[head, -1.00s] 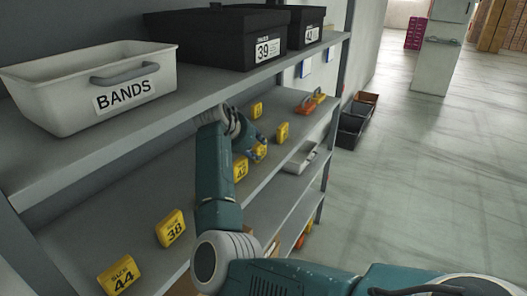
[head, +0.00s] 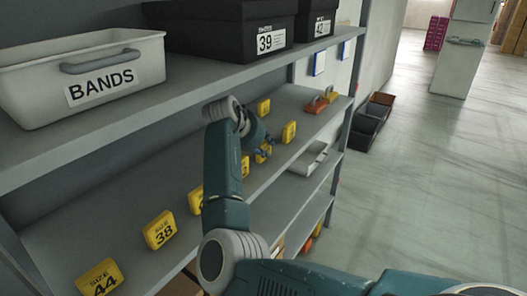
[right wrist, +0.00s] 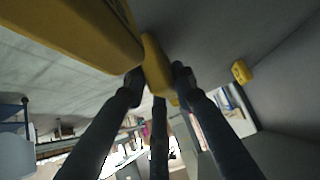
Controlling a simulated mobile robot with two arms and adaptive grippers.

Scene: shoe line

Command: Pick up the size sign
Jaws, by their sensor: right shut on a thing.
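Yellow size signs stand in a row on the middle shelf (head: 125,215). The "38" sign (head: 158,231) and "44" sign (head: 98,280) are at the near left, and others stand farther back. My right gripper (head: 266,149) reaches over this shelf and is shut on a small yellow sign (head: 262,158), partly hidden by the fingers. In the right wrist view the dark fingers (right wrist: 158,78) close around the held sign (right wrist: 153,62); its number does not show. A large yellow sign (right wrist: 70,32) is close beside it. My left gripper is out of view.
A white "BANDS" bin (head: 85,75) and black boxes labelled 39 (head: 225,28) and 42 (head: 318,22) stand on the upper shelf, above my right forearm. Orange-handled things (head: 322,100) lie farther back. Open floor (head: 440,190) is at the right.

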